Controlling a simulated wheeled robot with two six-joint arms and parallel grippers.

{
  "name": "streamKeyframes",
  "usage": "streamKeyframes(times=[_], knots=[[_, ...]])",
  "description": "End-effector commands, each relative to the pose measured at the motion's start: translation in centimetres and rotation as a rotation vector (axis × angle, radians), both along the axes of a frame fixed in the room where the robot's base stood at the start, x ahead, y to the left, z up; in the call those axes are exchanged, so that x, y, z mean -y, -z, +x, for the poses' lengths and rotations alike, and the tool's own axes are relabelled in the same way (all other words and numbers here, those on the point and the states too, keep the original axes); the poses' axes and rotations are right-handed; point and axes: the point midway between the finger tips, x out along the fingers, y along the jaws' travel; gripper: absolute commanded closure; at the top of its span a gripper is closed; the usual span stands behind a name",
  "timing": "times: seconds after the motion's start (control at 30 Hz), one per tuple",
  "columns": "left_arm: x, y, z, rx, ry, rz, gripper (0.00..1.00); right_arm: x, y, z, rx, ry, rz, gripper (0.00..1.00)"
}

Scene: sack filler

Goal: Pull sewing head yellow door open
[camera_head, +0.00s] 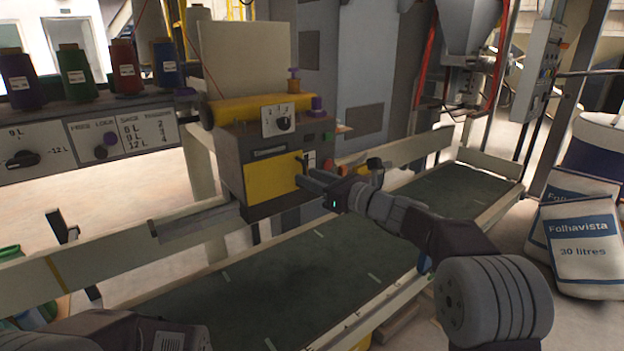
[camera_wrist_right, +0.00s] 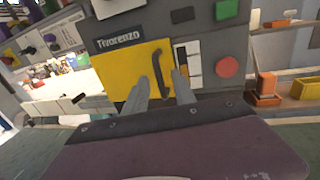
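The sewing head (camera_head: 235,155) is a grey box with a yellow top part above the conveyor. Its yellow door (camera_head: 268,180) is on the front and looks closed; it also shows in the wrist view (camera_wrist_right: 126,62). A dark curved handle (camera_wrist_right: 160,72) stands on the door's right side. My right gripper (camera_head: 304,174) is in front of the door's right edge. In the wrist view its two fingers (camera_wrist_right: 161,92) are apart, with the handle showing between them. I cannot tell whether they touch it. My left gripper is out of view; part of my left arm shows at the bottom left.
The dark conveyor belt (camera_head: 270,268) runs below, between pale side rails (camera_head: 130,252). A thread panel (camera_head: 60,150) with coloured spools stands at the left. Filled sacks (camera_head: 583,245) stand at the right. A red button (camera_wrist_right: 227,67) is right of the door.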

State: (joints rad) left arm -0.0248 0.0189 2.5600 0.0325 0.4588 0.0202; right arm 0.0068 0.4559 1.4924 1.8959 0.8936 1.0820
Motion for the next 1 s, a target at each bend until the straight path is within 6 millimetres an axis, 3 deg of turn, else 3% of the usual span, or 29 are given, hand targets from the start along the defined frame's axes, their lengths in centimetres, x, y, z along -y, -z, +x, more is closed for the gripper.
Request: streamKeyframes(times=[0.03, 0.13, 0.17, 1.0], knots=[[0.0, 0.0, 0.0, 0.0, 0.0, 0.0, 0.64, 0.01, 0.0, -0.01, 0.0, 0.0, 0.0, 0.68], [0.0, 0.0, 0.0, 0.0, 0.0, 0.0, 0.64, 0.01, 0.01, -0.01, 0.0, 0.0, 0.0, 0.96], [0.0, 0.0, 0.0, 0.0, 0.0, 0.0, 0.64, 0.02, 0.01, -0.02, 0.0, 0.0, 0.0, 1.0], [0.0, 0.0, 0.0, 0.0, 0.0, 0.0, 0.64, 0.03, 0.03, -0.03, -0.001, 0.0, -0.001, 1.0]])
